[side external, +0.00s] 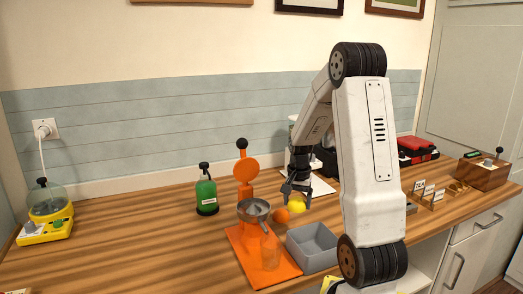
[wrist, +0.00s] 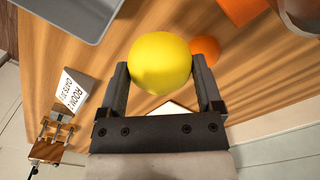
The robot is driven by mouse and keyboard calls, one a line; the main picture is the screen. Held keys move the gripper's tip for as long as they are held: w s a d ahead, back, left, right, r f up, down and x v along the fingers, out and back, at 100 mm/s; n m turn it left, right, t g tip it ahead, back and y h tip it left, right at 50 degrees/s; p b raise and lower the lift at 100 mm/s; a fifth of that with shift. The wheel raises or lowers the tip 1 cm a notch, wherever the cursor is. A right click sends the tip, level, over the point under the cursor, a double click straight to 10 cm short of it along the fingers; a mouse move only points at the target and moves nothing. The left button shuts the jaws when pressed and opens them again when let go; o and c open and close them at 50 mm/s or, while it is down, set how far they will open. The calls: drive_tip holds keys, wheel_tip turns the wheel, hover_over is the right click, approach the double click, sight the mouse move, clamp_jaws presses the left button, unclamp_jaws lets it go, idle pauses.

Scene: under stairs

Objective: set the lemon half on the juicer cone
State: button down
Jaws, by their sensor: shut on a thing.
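My gripper (side external: 296,187) is shut on a yellow lemon half (side external: 295,205) and holds it above the wooden counter. In the wrist view the lemon half (wrist: 160,64) sits between the two dark fingers of the gripper (wrist: 162,82). Its cut face does not show. The juicer (side external: 253,209), a metal bowl with a spout on an orange stand, is left of the lemon half in the side external view. Its cone cannot be made out. A metal edge at the top right of the wrist view (wrist: 303,14) looks like the juicer bowl.
An orange fruit (side external: 281,216) lies between juicer and gripper. A green bottle (side external: 206,193) is behind left. The left counter is mostly clear.

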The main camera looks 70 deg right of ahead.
drive_tip(key=shift+w+d+r, duration=0.2)
drive_tip(key=shift+w+r, duration=0.05)
drive_tip(key=shift+w, duration=0.15)
drive_tip(key=w+d+r+n, duration=0.3)
drive_tip(key=w+d+r, duration=0.1)
drive_tip(key=w+r, duration=0.8)
drive_tip(key=w+a+r+n, duration=0.1)
drive_tip(key=w+a+r, duration=0.2)
drive_tip(key=w, duration=0.3)
drive_tip(key=w+a+r+n, duration=0.2)
drive_tip(key=w+r, duration=0.2)
drive_tip(key=w, duration=0.1)
drive_tip(key=a+f+n, duration=0.2)
drive_tip(key=a+f, duration=0.1)
drive_tip(key=a, duration=0.7)
drive_tip(key=a+f+n, duration=0.3)
drive_tip(key=a+f, duration=0.1)
drive_tip(key=a, duration=0.6)
drive_tip(key=a+f+n, duration=0.3)
drive_tip(key=a, duration=0.7)
drive_tip(key=shift+w+a+f, duration=0.15)
drive_tip(key=shift+w+a, duration=0.2)
drive_tip(key=shift+d, duration=0.1)
